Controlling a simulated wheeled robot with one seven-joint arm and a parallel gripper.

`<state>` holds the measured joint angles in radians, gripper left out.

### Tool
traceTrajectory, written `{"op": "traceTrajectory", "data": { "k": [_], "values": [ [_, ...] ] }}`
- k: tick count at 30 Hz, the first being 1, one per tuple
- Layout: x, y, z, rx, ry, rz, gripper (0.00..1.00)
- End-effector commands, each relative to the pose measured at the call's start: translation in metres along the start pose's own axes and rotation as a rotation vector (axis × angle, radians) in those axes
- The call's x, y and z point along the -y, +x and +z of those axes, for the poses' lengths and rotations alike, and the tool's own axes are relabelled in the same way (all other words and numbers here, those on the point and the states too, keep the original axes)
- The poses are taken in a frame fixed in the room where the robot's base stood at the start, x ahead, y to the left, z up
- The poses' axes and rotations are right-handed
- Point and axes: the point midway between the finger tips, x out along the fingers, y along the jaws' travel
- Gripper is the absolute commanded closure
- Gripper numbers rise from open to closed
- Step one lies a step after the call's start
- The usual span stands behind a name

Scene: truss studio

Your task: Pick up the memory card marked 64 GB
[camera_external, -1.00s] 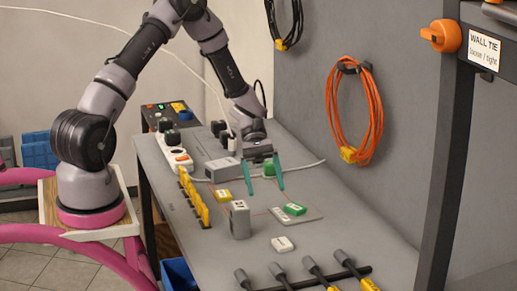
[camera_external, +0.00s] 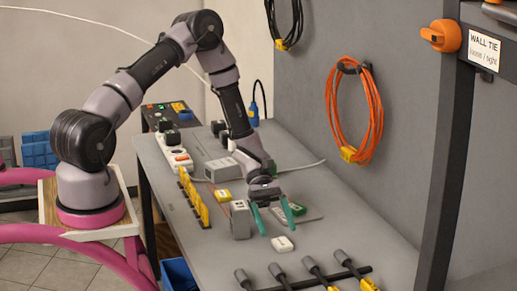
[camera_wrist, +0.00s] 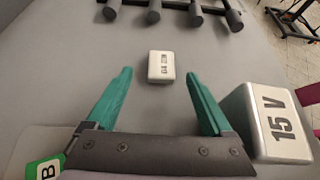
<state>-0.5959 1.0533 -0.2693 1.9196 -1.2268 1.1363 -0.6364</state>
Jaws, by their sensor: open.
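A small white block-like card (camera_external: 283,244) lies on the grey table; it also shows in the wrist view (camera_wrist: 161,67). Its top bears dark print that appears upside down there and looks like 64 with letters, too small to read surely. My gripper (camera_external: 276,232) is open, with green fingers pointing down, just behind the white card in the external view. In the wrist view, the card lies ahead between the fingertips (camera_wrist: 159,75), with clear space on both sides. Nothing is held.
A grey-white box marked 15 V (camera_wrist: 270,122) stands beside my right finger in the wrist view. A green card (camera_wrist: 44,170) lies at lower left, partly cut off. Dark-handled tools (camera_external: 312,264) line the table's near end.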

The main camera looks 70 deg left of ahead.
Motion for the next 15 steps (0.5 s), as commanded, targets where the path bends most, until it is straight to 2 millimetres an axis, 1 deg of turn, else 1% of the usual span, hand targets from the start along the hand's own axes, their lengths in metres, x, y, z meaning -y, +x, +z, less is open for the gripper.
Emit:
{"op": "traceTrajectory", "data": {
  "k": [1, 3, 6, 9, 14, 15],
  "values": [
    [0.003, 0.01, 0.0, 0.001, -0.001, -0.004, 0.14],
    [0.003, 0.02, 0.0, 0.002, -0.001, -0.004, 0.14],
    [0.003, 0.03, 0.0, 0.001, 0.0, -0.002, 0.14],
    [0.003, 0.034, -0.001, 0.0, 0.0, -0.002, 0.14],
    [0.003, 0.034, -0.001, 0.0, 0.0, -0.001, 0.14],
    [0.003, 0.034, -0.001, 0.0, 0.0, -0.001, 0.18]
  ]
}}
